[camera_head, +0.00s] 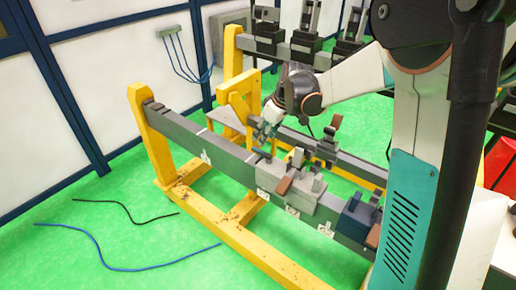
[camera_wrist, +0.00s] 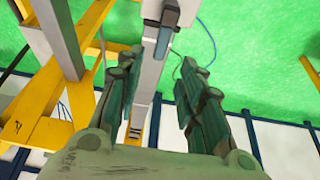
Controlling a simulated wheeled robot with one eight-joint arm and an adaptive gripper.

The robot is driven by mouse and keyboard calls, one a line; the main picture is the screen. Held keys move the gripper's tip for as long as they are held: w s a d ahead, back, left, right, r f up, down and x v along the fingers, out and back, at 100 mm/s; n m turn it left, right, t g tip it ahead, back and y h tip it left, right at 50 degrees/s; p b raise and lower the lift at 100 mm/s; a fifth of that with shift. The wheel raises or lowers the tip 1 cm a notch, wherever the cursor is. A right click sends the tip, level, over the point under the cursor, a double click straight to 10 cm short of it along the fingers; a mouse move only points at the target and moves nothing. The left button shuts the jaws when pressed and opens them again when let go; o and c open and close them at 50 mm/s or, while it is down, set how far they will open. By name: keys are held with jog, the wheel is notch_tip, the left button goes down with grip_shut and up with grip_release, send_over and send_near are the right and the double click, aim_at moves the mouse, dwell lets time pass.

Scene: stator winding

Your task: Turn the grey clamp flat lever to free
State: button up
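The grey clamp (camera_head: 290,182) is a pale grey block on the long dark grey beam, near the middle of the head view. A narrow flat lever (camera_head: 261,153) sticks out from its left end along the beam. In the wrist view the clamp (camera_wrist: 190,12) is at the top edge, and the blue-grey lever (camera_wrist: 162,42) points down from it. My gripper (camera_head: 263,134) is just above and beside the lever's end. In the wrist view my gripper (camera_wrist: 160,64) is open, with green fingers either side of the beam and the lever tip between their lines. Contact is not visible.
The beam (camera_head: 222,152) rests on a yellow frame (camera_head: 150,130). A dark blue clamp (camera_head: 355,219) sits further right on it. A second beam with brown-handled clamps (camera_head: 328,145) runs behind. Cables (camera_head: 97,245) lie on the open green floor.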

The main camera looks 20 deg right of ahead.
aim_at(257, 149)
jog(key=b+x, duration=0.2)
jog(key=x, duration=0.5)
jog(key=shift+a, duration=0.1)
jog(key=shift+c, duration=0.2)
grip_shut()
